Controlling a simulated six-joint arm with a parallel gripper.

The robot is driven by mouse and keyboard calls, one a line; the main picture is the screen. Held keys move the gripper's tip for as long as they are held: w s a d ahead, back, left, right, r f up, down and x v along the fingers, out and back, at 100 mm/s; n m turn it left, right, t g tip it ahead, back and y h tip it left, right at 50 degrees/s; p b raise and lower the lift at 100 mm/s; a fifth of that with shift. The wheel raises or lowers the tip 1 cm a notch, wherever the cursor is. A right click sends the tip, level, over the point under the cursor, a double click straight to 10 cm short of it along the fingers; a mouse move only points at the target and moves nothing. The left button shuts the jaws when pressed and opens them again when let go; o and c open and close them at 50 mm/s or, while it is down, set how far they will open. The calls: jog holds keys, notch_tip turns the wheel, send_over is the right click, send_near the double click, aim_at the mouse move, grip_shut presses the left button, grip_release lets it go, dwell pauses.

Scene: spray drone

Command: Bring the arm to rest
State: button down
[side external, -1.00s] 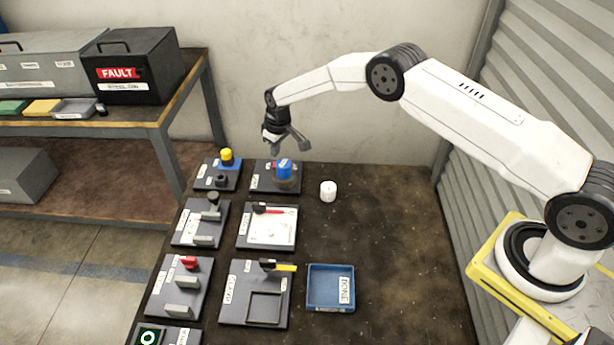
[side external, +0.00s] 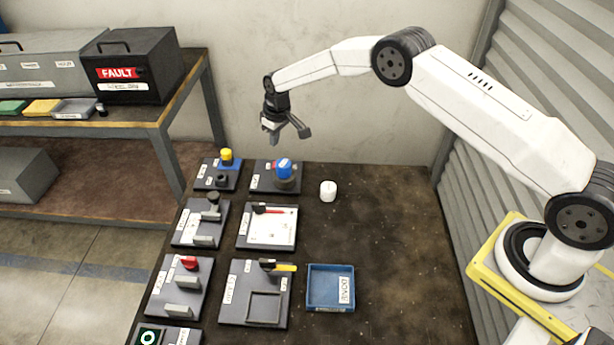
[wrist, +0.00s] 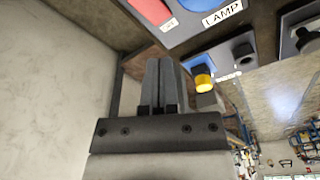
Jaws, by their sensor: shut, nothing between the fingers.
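My gripper (side external: 285,133) is shut and empty. In the side external view it hangs in the air above the far end of the dark table, over the plate with the blue part (side external: 284,168). In the wrist view its two fingers (wrist: 162,82) lie together with nothing between them. My arm reaches from the right, bent at the elbow, and touches nothing that I can see.
Below stand several dark plates with fixtures, one with a yellow-topped part (side external: 226,156). A white cylinder (side external: 328,191) stands on the table, and a blue tray (side external: 331,288) sits nearer. A shelf with a FAULT box (side external: 133,68) is left. The table's right side is clear.

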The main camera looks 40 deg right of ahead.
jog(key=shift+r, duration=0.1)
jog(key=s+d+r+m, duration=0.1)
jog(key=s+d+r, duration=0.1)
jog(key=s+r, duration=0.95)
jog(key=s+d+r+m, duration=0.1)
jog(key=s+m, duration=0.1)
jog(key=s, duration=2.1)
jog(key=shift+s+r+t, duration=0.2)
jog(key=shift+s+t, duration=0.2)
